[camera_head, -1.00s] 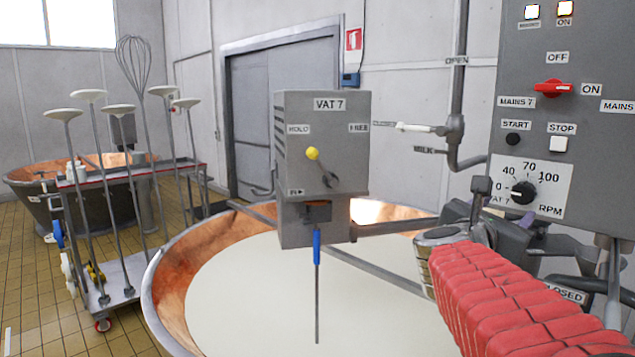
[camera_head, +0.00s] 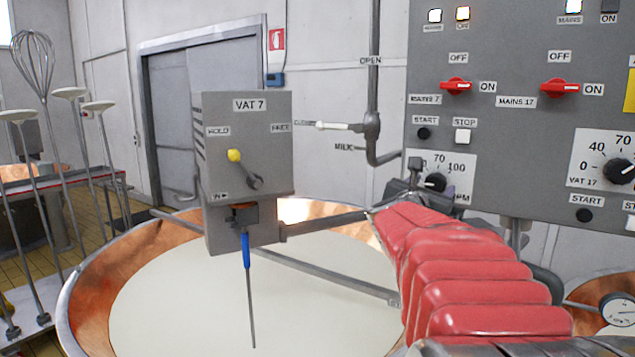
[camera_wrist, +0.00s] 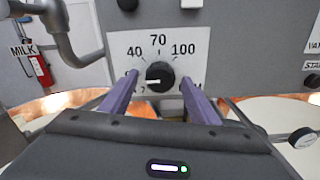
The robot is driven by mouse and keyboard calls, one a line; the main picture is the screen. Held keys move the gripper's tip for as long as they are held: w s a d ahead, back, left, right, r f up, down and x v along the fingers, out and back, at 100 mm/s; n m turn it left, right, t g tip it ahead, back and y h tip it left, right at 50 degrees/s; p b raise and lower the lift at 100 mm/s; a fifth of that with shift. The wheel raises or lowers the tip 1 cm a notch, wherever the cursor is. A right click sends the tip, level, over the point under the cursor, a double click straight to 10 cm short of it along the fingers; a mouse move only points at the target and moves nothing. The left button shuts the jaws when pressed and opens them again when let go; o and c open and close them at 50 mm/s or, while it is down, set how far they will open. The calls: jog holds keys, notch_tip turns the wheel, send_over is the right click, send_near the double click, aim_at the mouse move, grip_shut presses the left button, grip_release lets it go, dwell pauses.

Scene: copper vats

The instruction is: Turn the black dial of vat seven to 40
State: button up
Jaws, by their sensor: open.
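The black dial of vat seven (camera_head: 436,183) sits low on the grey control panel (camera_head: 470,130). In the wrist view the dial (camera_wrist: 160,70) is centred, its white pointer mark pointing left, below the 40 and toward the low end of the scale. The 40, 70 and 100 are readable; the 0 is mostly hidden by a finger. My gripper (camera_wrist: 160,82) is open, one purple finger on each side of the dial, with gaps between fingers and dial. In the head view my red-sleeved arm hides the scale's left and lower parts.
The VAT 7 box (camera_head: 248,145) and a blue-handled rod (camera_head: 246,250) stand over the milk-filled copper vat (camera_head: 85,285). The vat 17 dial (camera_head: 619,171) is to the right. Red mains switches (camera_head: 456,86) and START (camera_head: 424,133) and STOP (camera_head: 463,136) buttons sit above the dial.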

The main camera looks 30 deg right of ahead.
jog(key=shift+w+d, duration=0.2)
jog(key=shift+d, duration=0.4)
jog(key=shift+c, duration=0.2)
jog(key=c, duration=1)
